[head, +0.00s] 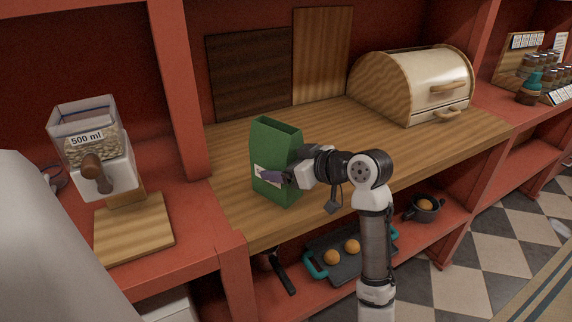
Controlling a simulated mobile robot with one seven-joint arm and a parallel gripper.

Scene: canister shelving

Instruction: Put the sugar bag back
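A green bag (272,137), open at the top and with a pale label on its front, is upright at the wooden counter's front part. I take it to be the sugar bag. My gripper (275,176) is at the bag's lower right front, over the label. It overlaps the bag in this view. The fingertips are small and partly hidden, so I cannot tell whether they are closed on the bag. I also cannot tell whether the bag rests on the counter or is slightly above it.
A dispenser marked 500 ml (84,137) stands on a wooden base (133,228) at left. A bread box (402,84) is at the back right. Two boards (322,55) lean at the back. A tray (345,268) and pot (422,214) sit below.

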